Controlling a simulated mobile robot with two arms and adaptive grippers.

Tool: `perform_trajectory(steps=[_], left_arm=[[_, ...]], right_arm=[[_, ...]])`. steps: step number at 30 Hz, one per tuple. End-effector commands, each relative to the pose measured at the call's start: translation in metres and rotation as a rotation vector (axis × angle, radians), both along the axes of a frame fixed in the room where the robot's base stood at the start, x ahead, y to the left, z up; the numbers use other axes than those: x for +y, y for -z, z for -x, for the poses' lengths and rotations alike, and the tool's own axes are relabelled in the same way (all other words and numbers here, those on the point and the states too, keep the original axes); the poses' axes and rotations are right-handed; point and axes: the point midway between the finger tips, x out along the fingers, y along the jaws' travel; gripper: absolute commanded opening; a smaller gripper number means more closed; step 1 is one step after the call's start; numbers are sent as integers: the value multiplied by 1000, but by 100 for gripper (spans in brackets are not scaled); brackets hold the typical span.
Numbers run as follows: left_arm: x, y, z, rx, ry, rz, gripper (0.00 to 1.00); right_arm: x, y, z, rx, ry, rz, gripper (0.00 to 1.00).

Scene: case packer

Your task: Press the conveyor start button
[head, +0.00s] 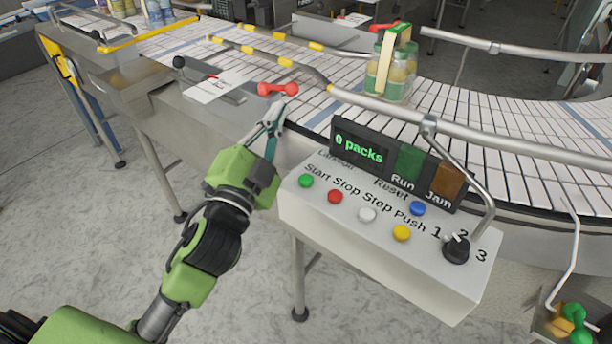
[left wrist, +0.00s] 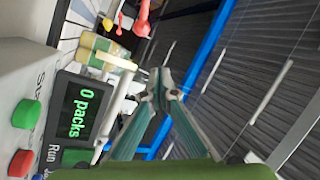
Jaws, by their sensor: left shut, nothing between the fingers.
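The green Start button (head: 306,181) is at the left end of the white control box (head: 385,240), under the printed word Start. It also shows at the left edge of the left wrist view (left wrist: 27,113). My left gripper (head: 273,120) is shut and empty. In the head view it is above and left of the button, by the box's far left corner, and apart from the button. In the left wrist view its fingertips (left wrist: 161,88) meet, with the display to their left. My right gripper is not in view.
The display (head: 358,148) reads "0 packs", beside Run and Jam lamps. Red (head: 335,196), white (head: 367,214), yellow (head: 401,232) and blue (head: 417,208) buttons and a black knob (head: 456,248) share the box. A red handle (head: 278,89) is just beyond my left gripper. Guard rails line the conveyor (head: 480,115).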

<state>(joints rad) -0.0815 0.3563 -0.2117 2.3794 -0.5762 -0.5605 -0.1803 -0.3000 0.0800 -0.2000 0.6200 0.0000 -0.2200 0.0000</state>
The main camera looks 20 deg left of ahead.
Motion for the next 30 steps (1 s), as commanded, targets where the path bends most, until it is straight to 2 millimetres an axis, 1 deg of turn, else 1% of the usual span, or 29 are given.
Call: perform_trajectory(steps=[1, 3, 4, 6, 8, 9, 10, 12, 14, 16, 18, 20, 22, 24, 26, 28, 30], left_arm=[[-8, -24, 0, -78, 21, -58, 0], [-22, -56, 3, -190, 54, -149, 0], [-29, -69, 6, -238, 68, -189, 0], [-48, -98, 14, -354, 102, -292, 0], [-65, -120, 24, -457, 134, -387, 0], [-78, -133, 32, -528, 154, -457, 0], [-87, -142, 38, -580, 170, -512, 0], [-111, -158, 54, -701, 208, -644, 0], [-131, -166, 68, -800, 239, -763, 0], [-152, -168, 83, -906, 274, -903, 0], [-171, -165, 96, -1004, 312, -1049, 0], [-186, -158, 105, -1083, 343, -1178, 0], [-198, -145, 112, -1161, 380, -1331, 0], [-206, -129, 115, -1229, 418, -1492, 0], [-209, -114, 115, -1278, 452, -1631, 0], [-207, -94, 111, -1317, 492, -1797, 0], [-200, -75, 103, -1341, 536, -1968, 0]], right_arm=[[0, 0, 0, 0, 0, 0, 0], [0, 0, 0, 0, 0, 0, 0], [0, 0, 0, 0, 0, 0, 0], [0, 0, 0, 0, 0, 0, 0], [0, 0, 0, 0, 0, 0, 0], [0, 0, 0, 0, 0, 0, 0], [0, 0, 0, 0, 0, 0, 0], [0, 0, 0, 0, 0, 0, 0], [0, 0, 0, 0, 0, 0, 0], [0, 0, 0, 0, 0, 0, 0], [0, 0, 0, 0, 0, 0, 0], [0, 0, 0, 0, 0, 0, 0], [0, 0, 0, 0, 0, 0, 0], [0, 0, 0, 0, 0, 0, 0], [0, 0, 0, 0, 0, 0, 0], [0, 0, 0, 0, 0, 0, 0], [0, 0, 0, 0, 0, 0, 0]])
